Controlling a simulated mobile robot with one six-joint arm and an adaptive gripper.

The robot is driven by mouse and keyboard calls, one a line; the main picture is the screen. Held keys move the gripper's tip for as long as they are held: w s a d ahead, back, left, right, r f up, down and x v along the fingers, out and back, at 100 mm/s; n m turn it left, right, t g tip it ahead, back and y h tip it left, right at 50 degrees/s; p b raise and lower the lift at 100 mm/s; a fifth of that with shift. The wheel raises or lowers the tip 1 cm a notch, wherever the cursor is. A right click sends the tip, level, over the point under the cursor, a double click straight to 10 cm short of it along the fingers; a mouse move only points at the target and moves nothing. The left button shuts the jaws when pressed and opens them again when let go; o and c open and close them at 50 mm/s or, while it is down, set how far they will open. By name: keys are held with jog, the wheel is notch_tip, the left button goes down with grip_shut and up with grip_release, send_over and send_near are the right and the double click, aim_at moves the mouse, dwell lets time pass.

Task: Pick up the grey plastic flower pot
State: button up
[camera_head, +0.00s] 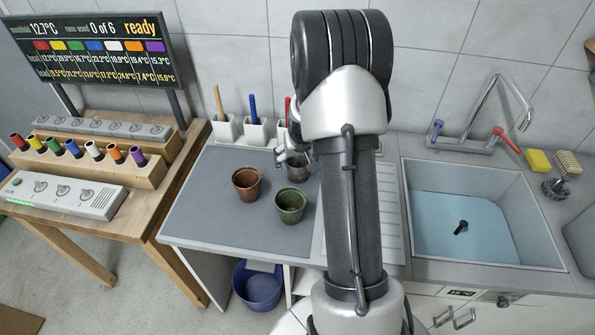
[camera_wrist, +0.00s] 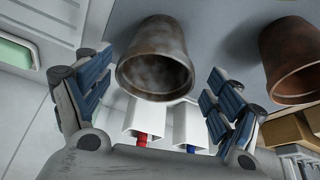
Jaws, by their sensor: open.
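The grey flower pot (camera_head: 297,170) stands on the grey mat behind the green pot, partly hidden by my arm and gripper. In the wrist view the grey pot (camera_wrist: 155,75) looks brownish grey and stained, its open mouth facing the camera. My gripper (camera_head: 288,156) is at the pot's back left in the head view. In the wrist view my open gripper (camera_wrist: 161,66) has one finger on each side of the pot. Gaps show between the fingers and the pot, and nothing is held.
A terracotta pot (camera_head: 247,185) and a green pot (camera_head: 290,206) stand close by. White holders (camera_head: 256,131) with coloured handles line the wall. A sink (camera_head: 470,215) is at right, a wooden bench (camera_head: 140,185) at left. The mat's left part is clear.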

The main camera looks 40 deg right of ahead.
aim_at(297, 165)
jog(key=x, duration=0.2)
jog(key=b+x, duration=0.1)
jog(key=x, duration=0.4)
jog(key=shift+w+d+r+b, duration=0.1)
jog(key=shift+w+d+b, duration=0.05)
jog(key=shift+d+b, duration=0.2)
jog(key=shift+c, duration=0.2)
jog(key=c, duration=1)
jog(key=shift+r, duration=0.15)
